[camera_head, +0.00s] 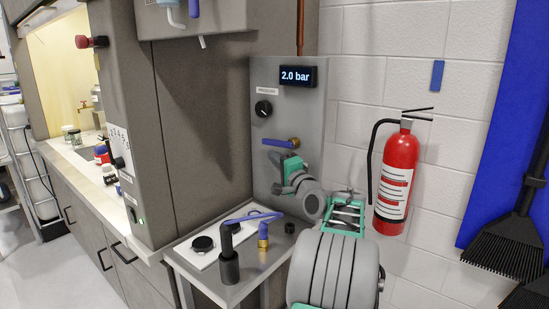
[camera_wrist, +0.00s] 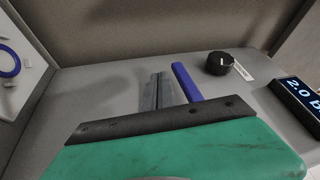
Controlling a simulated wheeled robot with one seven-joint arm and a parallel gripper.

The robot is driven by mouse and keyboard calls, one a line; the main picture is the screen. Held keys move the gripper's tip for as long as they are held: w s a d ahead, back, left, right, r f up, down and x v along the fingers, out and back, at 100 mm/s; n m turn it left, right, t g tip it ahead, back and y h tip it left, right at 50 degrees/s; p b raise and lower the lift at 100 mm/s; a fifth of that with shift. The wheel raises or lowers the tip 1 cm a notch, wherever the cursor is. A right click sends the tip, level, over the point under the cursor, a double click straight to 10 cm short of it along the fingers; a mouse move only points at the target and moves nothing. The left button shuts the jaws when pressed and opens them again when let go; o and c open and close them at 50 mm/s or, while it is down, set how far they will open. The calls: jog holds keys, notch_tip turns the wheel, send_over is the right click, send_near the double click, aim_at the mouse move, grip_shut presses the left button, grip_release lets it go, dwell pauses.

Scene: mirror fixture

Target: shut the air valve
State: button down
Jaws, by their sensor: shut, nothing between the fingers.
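The air valve on the grey panel has a blue lever (camera_head: 277,143) and a brass body at its right end. The lever lies about level, pointing left. In the wrist view the blue lever (camera_wrist: 186,82) stands just right of my fingers, its lower end hidden behind the gripper body. My gripper (camera_head: 275,158) is just below the lever in the head view. Its grey fingers (camera_wrist: 157,92) are shut with nothing between them. I cannot tell whether they touch the lever.
A display (camera_head: 297,76) reads 2.0 bar above a black pressure knob (camera_head: 263,108). Below, a small table (camera_head: 223,280) holds a black pipe fitting (camera_head: 229,266) and another blue-handled brass fitting (camera_head: 263,236). A red extinguisher (camera_head: 397,175) hangs at right.

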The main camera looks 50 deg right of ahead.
jog(key=s+a+f+b, duration=0.2)
jog(key=s+f, duration=0.4)
jog(key=s, duration=0.3)
jog(key=shift+a+f, duration=0.25)
jog(key=shift+a, duration=0.15)
